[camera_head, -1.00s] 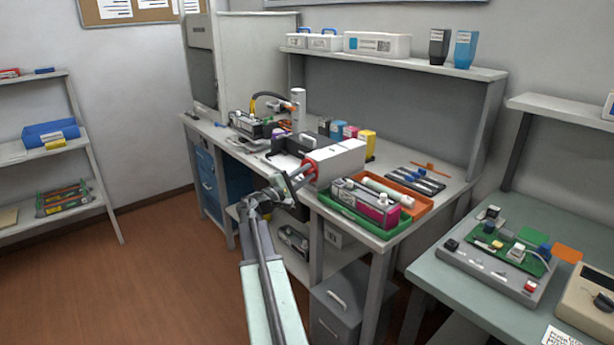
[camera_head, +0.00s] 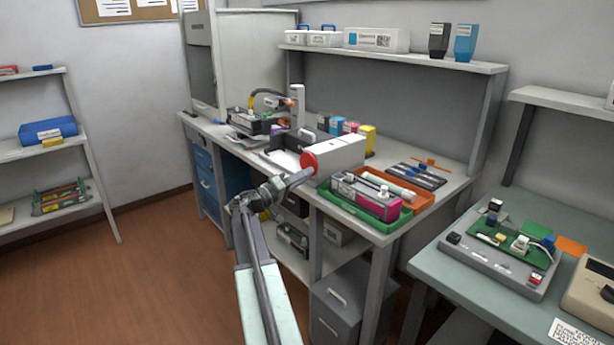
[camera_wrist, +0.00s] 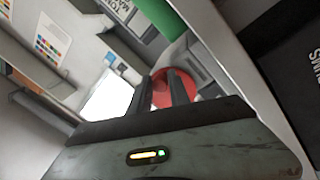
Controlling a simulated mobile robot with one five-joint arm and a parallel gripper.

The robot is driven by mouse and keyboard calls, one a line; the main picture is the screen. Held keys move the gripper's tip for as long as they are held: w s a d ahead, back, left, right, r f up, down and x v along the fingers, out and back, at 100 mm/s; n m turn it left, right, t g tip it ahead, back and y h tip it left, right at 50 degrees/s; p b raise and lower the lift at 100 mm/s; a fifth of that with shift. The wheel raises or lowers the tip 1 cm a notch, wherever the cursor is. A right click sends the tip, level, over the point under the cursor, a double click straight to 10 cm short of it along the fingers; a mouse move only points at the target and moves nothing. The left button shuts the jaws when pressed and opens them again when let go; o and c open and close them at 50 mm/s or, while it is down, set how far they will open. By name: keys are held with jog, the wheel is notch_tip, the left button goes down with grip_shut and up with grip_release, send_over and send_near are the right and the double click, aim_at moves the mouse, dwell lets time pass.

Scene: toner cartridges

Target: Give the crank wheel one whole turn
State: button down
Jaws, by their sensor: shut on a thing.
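In the wrist view the red wheel (camera_wrist: 187,87) shows behind and between the two dark fingers (camera_wrist: 168,90), which are shut on the crank's handle. The handle itself is hidden by the fingers.
A green tray (camera_head: 365,218) with a toner cartridge stands right of the machine, with an orange tray (camera_head: 418,197) behind it. Toner bottles (camera_head: 352,127) stand behind the machine. The bench's front edge is close under my gripper.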

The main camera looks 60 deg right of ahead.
jog(key=shift+w+f+m+g+y, duration=0.1)
jog(key=shift+f+m+g+y, duration=0.15)
jog(key=shift+m, duration=0.8)
jog(key=shift+w+f+m+g+y, duration=0.15)
jog(key=shift+f+m+g, duration=0.15)
jog(key=shift+m, duration=0.75)
jog(key=c, duration=1.3)
grip_release()
jog(key=shift+o, duration=0.2)
jog(key=b+v, duration=0.1)
jog(key=v, duration=0.6)
jog(key=shift+w+a, duration=0.15)
jog(key=shift+a, duration=0.2)
jog(key=shift+f, duration=0.1)
